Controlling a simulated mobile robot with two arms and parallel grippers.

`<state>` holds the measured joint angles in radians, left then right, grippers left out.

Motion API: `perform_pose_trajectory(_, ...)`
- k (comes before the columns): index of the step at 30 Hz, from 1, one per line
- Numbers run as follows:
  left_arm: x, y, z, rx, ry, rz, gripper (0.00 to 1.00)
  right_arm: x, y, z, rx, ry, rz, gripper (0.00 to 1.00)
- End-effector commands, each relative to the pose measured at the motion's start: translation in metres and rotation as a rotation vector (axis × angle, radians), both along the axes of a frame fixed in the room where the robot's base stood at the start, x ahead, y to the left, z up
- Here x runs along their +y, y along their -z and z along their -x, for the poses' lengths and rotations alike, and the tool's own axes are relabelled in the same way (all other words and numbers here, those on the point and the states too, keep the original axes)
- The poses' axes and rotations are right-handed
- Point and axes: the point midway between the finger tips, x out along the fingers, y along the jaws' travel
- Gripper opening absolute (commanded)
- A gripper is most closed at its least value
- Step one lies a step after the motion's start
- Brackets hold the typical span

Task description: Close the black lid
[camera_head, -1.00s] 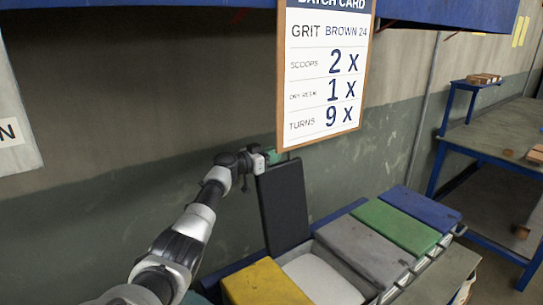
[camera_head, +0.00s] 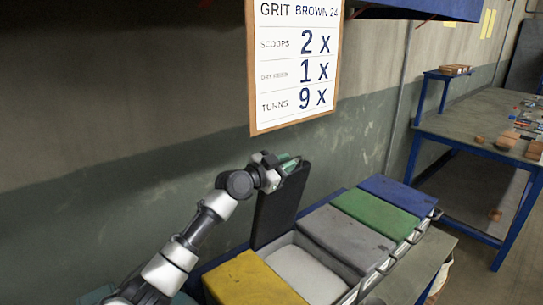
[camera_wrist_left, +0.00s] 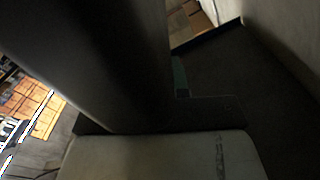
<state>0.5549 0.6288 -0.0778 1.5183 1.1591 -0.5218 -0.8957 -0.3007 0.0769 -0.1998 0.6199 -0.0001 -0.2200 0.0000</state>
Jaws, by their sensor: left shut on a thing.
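The black lid (camera_head: 276,212) stands raised on edge at the back of an open bin (camera_head: 306,274) holding pale material. Its top leans to the right in the head view. My left gripper (camera_head: 287,165) is at the lid's top edge and shut on it; green shows at its fingers. In the left wrist view the lid appears as a large dark slab (camera_wrist_left: 105,55) close to the camera, and the exact finger contact is too dark to make out. My right gripper is not in view.
A yellow lid (camera_head: 250,280) lies left of the open bin. Grey (camera_head: 345,240), green (camera_head: 375,214) and blue (camera_head: 400,193) lids lie flat to its right. A batch card (camera_head: 295,70) hangs above. A blue-framed workbench (camera_head: 465,135) stands at the right.

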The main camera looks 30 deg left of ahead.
Motion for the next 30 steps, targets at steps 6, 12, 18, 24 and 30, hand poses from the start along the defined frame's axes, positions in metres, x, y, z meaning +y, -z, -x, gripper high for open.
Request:
perform_pose_trajectory(6,-0.029,0.006,0.008,-0.026,0.0,-0.088,0.0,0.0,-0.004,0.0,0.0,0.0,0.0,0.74)
perform_pose_trajectory(12,-0.039,0.01,0.011,-0.036,-0.001,-0.122,0.0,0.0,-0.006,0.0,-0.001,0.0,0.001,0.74)
perform_pose_trajectory(18,-0.041,0.011,0.012,-0.038,-0.001,-0.129,0.0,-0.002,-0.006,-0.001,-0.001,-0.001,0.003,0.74)
perform_pose_trajectory(24,-0.04,0.011,0.012,-0.037,-0.001,-0.129,0.0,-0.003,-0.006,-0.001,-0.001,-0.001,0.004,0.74)
perform_pose_trajectory(30,-0.04,0.012,0.012,-0.036,-0.001,-0.127,0.38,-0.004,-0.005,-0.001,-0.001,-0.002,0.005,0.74)
